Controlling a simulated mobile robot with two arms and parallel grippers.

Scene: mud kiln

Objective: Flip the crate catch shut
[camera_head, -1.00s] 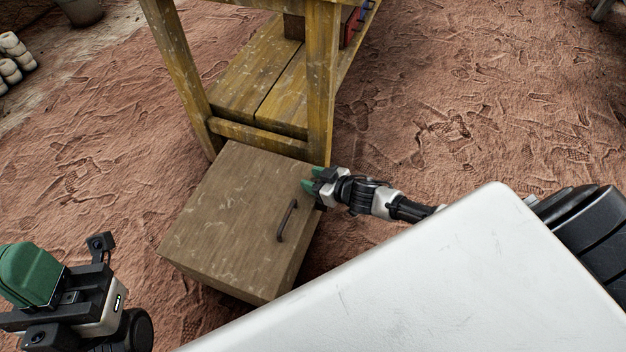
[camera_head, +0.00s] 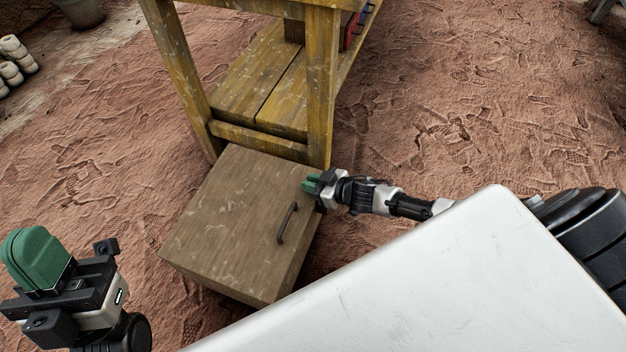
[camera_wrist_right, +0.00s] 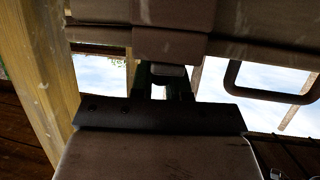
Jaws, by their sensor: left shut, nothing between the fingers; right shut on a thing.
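The crate (camera_head: 232,225) is a brown wooden box on the ground, with its lid down and a dark handle (camera_head: 287,223) on its lid. My right gripper (camera_head: 311,184) is at the crate's right edge, beyond the handle. In the right wrist view its dark fingers (camera_wrist_right: 166,84) are shut on a small part at the crate's side, which looks like the catch (camera_wrist_right: 168,70). The fingers hide most of it, so its exact position cannot be told. My left gripper (camera_head: 38,258) is shut and empty at the lower left, away from the crate.
A yellow wooden table (camera_head: 262,135) with a low shelf stands right behind the crate, one leg close to my right gripper. The handle also shows in the right wrist view (camera_wrist_right: 272,95). Reddish ground (camera_head: 460,150) is clear to the right.

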